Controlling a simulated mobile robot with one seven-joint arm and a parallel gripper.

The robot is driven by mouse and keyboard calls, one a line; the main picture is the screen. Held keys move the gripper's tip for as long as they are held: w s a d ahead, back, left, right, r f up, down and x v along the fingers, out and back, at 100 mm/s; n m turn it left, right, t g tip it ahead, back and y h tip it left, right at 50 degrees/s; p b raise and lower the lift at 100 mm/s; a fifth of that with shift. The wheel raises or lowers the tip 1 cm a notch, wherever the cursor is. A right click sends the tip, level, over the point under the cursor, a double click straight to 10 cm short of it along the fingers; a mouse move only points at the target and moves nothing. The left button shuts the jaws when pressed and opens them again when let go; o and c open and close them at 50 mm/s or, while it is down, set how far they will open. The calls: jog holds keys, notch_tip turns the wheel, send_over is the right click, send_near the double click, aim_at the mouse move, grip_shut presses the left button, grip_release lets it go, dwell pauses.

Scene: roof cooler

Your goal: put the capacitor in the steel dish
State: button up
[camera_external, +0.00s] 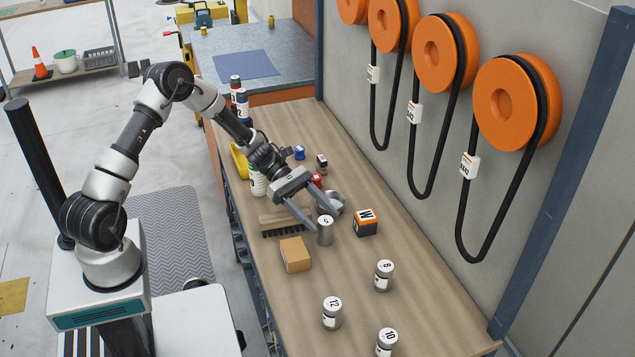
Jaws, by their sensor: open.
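A grey metal can with a marked white top (325,236), which looks like a capacitor, stands upright on the wooden bench. Similar numbered cans stand nearer the front: one marked 8 (384,277), one marked 12 (332,315) and one marked 10 (386,344). I cannot tell from their looks which one is the capacitor meant. A round silver dish (339,203), likely the steel dish, sits just behind the first can, partly hidden by a finger. My gripper (325,222) is open, its fingertips at either side of the first can's top; contact is unclear.
An orange and black box marked W (366,222) stands right of the first can. A cardboard box (295,254) and a dark slotted strip (284,229) lie to the left. Bottles (239,103) stand at the far end.

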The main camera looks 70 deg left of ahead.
jog(key=x, duration=0.2)
jog(key=shift+w+d+f, duration=0.15)
jog(key=shift+d+f, duration=0.05)
jog(key=c, duration=1.3)
jog(key=r, duration=0.9)
jog(key=shift+w+a+r+p, duration=0.3)
jog(key=shift+w+a+r, duration=0.05)
jog(key=shift+a, duration=0.05)
jog(key=w+a+r+b, duration=0.1)
jog(key=w+a+b, duration=0.3)
jog(key=a, duration=0.7)
jog(key=f, duration=0.6)
jog(key=w+f, duration=0.1)
jog(key=f, duration=0.2)
jog(key=shift+w+f, duration=0.15)
jog(key=shift+f, duration=0.1)
